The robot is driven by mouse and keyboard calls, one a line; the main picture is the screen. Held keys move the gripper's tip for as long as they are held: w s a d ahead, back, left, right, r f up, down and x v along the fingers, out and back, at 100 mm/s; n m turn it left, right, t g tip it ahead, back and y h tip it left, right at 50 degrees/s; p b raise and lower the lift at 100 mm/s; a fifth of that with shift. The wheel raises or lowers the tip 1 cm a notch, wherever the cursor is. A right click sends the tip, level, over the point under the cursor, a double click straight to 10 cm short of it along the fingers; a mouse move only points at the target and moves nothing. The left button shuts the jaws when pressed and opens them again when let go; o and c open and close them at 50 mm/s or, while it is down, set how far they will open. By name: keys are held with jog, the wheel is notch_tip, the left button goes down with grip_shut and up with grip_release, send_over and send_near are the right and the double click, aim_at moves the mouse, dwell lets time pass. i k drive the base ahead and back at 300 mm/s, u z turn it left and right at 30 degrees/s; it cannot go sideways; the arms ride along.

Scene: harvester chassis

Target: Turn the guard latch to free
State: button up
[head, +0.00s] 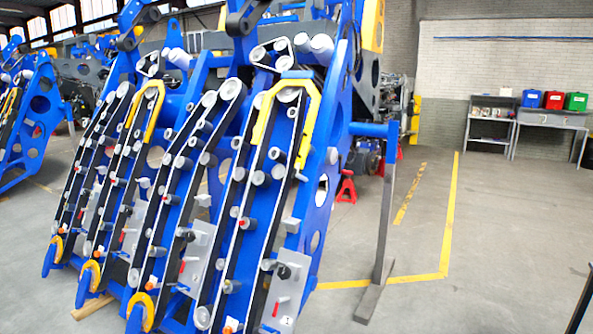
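The blue harvester chassis (318,205) fills the left and middle of the head view, with slanted belt rows on its front. A light grey plate (290,291) sits low on its right front row. The plate carries a black knob (283,271) and a small red lever (275,308), which looks near upright and slightly tilted. A similar grey plate (197,250) with a red piece stands on the row to the left. I cannot tell for sure which part is the guard latch, nor its exact setting. My gripper is not in view.
A grey upright post (385,215) with a floor foot stands right of the chassis. A red jack stand (346,187) is behind it. Open floor (510,240) with yellow lines lies to the right. A bench (548,119) with coloured bins is at the far wall.

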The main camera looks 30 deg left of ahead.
aim_at(295, 169)
jog(key=u, duration=0.45)
jog(key=i, duration=0.5)
jog(key=u, duration=1.3)
jog(key=i, duration=0.75)
jog(key=u, duration=0.55)
jog(key=i, duration=0.95)
jog(key=z, duration=0.05)
